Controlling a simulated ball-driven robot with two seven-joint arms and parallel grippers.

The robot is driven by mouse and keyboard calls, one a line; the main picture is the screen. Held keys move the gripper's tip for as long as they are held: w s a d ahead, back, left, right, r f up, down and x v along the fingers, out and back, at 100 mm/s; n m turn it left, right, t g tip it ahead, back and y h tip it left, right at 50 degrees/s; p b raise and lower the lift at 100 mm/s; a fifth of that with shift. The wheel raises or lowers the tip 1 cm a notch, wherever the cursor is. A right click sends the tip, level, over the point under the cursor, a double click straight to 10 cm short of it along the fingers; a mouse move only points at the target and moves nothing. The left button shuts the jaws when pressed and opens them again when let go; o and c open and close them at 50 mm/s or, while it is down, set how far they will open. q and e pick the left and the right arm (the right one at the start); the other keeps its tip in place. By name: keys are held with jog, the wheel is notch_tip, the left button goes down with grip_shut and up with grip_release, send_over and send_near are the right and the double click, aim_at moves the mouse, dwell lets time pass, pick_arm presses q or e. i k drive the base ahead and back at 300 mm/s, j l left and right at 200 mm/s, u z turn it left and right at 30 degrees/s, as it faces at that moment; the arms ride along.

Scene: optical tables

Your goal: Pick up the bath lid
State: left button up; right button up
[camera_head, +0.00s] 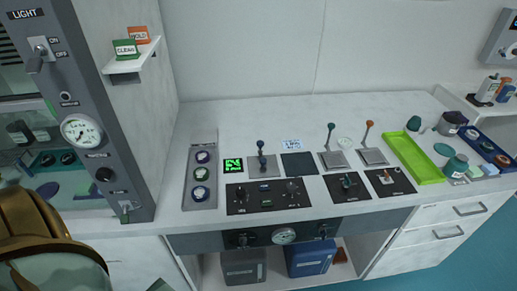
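I cannot say for sure which thing is the bath lid. At the right end of the bench a dark grey round pot (450,122) stands with a dark top. A small teal rounded piece (414,123) stands to its left. A teal jar (455,166) stands at the right of the lime green tray (411,158), with a flat green oval piece (443,149) beside it. Neither gripper's fingers show in the head view, so I cannot see where they are relative to these things.
The white bench carries a black control panel (267,196), upright levers and a grey gauge strip (200,170). A grey instrument column (85,110) stands at left. A blue tray (489,145) with small items lies at far right. The back of the bench is mostly clear.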

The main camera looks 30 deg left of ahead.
aim_at(260, 167)
jog(key=u, duration=1.05)
jog(key=i+l+u, duration=0.15)
jog(key=l, duration=0.2)
jog(key=l+u, duration=0.15)
jog(key=l, duration=0.25)
jog(key=i+l+u, duration=0.15)
jog(key=l, duration=0.25)
